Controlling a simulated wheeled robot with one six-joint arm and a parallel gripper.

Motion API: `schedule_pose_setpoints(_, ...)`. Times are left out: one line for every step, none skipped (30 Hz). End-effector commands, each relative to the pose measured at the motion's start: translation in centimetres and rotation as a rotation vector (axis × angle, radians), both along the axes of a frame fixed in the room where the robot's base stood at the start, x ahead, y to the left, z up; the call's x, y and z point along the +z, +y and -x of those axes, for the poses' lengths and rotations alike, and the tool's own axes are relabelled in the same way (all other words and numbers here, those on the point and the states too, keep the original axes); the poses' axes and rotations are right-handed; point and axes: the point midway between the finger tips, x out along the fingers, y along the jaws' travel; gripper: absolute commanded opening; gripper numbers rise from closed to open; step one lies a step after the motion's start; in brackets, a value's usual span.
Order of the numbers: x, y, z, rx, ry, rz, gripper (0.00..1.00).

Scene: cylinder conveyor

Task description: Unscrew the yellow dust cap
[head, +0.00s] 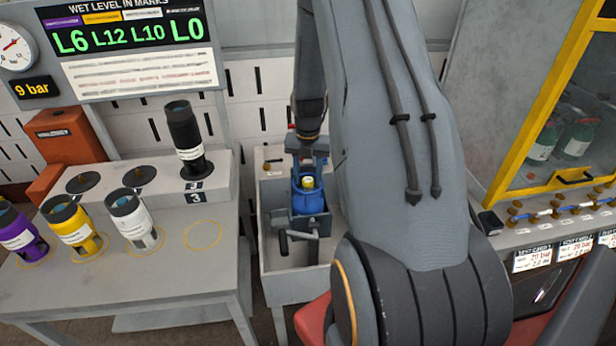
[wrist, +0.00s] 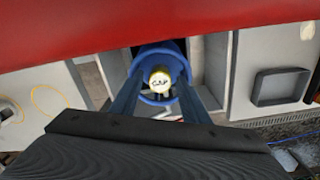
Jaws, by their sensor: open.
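The yellow dust cap (head: 308,182) sits on top of a blue cylinder (head: 308,198), inside its blue collar. The cylinder stands upright in a dark vise-like holder (head: 305,226) in a grey trough. In the wrist view the cap (wrist: 160,79) shows its pale yellow top with the letters CAP, ringed by the blue collar (wrist: 160,50). My gripper (head: 307,156) is above the cylinder, pointing down. In the wrist view my gripper (wrist: 158,95) is open, with one finger on each side of the cap. Whether the fingers touch the collar I cannot tell.
A grey bench (head: 215,270) at left holds purple, yellow and white cylinders and a black one (head: 185,140) on a raised step. A yellow-framed cabinet (head: 540,110) with green bottles stands at right. A dark square tray (wrist: 282,86) is at right in the wrist view.

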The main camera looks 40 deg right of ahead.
Motion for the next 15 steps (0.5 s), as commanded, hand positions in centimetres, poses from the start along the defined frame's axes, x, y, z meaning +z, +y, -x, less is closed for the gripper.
schedule_pose_setpoints(0.1, 0.0, 0.0, 0.000, 0.000, 0.000, 0.42)
schedule_pose_setpoints(0.2, 0.0, 0.0, 0.000, -0.001, 0.001, 0.42)
schedule_pose_setpoints(0.5, 0.0, 0.0, 0.000, -0.001, 0.001, 0.42)
schedule_pose_setpoints(0.6, 0.0, -0.1, 0.000, -0.002, 0.001, 0.42)
schedule_pose_setpoints(0.9, 0.0, -0.1, 0.000, -0.002, 0.001, 0.42)
schedule_pose_setpoints(1.2, 0.0, -0.1, 0.000, -0.002, 0.001, 0.42)
schedule_pose_setpoints(1.4, 0.0, -0.1, 0.000, -0.002, 0.001, 0.42)
schedule_pose_setpoints(1.6, 0.0, -0.1, 0.000, -0.002, 0.001, 0.42)
schedule_pose_setpoints(2.0, 0.0, -0.1, 0.000, -0.002, 0.001, 0.42)
schedule_pose_setpoints(2.2, 0.0, 0.0, 0.000, -0.002, 0.001, 0.42)
schedule_pose_setpoints(2.3, 0.0, 0.0, 0.000, -0.001, 0.001, 0.42)
schedule_pose_setpoints(2.5, 0.0, 0.0, -0.001, 0.000, 0.000, 0.42)
schedule_pose_setpoints(2.5, 0.0, 0.0, -0.005, 0.000, 0.000, 0.42)
schedule_pose_setpoints(2.5, 0.0, 0.0, -0.014, 0.000, 0.000, 0.42)
schedule_pose_setpoints(2.5, 0.0, 0.0, -0.035, 0.001, -0.001, 0.42)
